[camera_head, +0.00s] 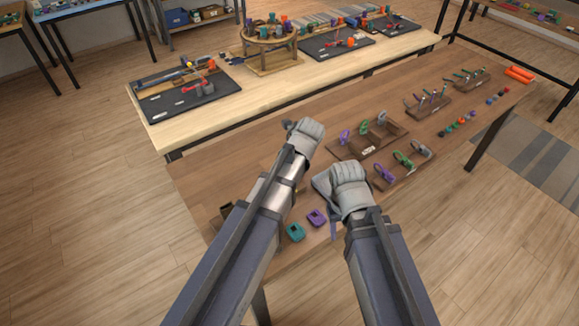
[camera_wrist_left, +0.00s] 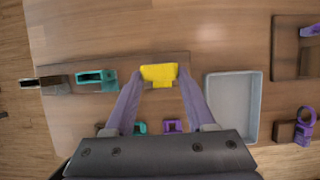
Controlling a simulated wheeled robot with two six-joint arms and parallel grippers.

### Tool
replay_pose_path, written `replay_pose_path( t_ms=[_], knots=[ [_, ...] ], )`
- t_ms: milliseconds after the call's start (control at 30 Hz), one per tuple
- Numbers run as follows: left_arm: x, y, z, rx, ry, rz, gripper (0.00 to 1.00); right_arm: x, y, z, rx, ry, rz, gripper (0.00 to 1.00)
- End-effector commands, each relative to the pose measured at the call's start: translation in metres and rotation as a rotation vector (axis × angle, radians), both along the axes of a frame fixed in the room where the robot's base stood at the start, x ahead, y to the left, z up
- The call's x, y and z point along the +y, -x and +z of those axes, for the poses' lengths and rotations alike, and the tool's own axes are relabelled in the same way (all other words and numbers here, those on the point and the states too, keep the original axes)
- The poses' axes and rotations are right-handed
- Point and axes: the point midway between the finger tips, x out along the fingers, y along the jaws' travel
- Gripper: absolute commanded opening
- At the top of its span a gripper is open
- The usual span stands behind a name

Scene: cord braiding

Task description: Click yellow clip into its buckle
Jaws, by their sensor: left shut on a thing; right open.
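In the left wrist view, a yellow clip (camera_wrist_left: 159,74) sits between the fingertips of my left gripper (camera_wrist_left: 159,84), which is shut on it. The clip is over a brown wooden strip (camera_wrist_left: 115,68); I cannot tell whether they touch. A teal buckle (camera_wrist_left: 95,76) lies on the strip, left of the clip. No yellow buckle can be made out; the clip and fingers may cover it. In the head view, my left gripper (camera_head: 304,138) hides the clip. My right gripper (camera_head: 349,177) is open, its fingers mostly hidden, over the near table.
A grey tray (camera_wrist_left: 232,105) lies right of the clip. A teal buckle (camera_head: 295,232) and a purple buckle (camera_head: 317,217) lie near the table's front edge. Wooden racks (camera_head: 367,143) with coloured clips stand to the right. Bare table (camera_head: 235,155) shows left of my left arm.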

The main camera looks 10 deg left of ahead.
Motion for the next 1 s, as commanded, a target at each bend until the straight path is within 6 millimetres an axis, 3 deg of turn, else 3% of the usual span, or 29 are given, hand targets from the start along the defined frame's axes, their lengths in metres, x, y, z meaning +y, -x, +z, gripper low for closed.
replay_pose_path(
  t_ms=[667, 700, 1000],
  knots=[
    [0.0000, -0.0003, -0.0094, -0.001, -0.001, 0.000, 0.00, 0.0000, 0.0000, -0.0096, 0.000, 0.000, 0.000, 0.50],
    [0.0002, -0.0004, -0.0094, -0.001, -0.001, 0.000, 0.60, 0.0000, 0.0000, -0.0096, 0.000, 0.000, 0.000, 0.50],
    [0.0000, -0.0002, -0.0095, -0.001, -0.001, 0.000, 0.90, 0.0000, 0.0000, -0.0096, 0.000, 0.000, 0.000, 0.50]
  ],
)
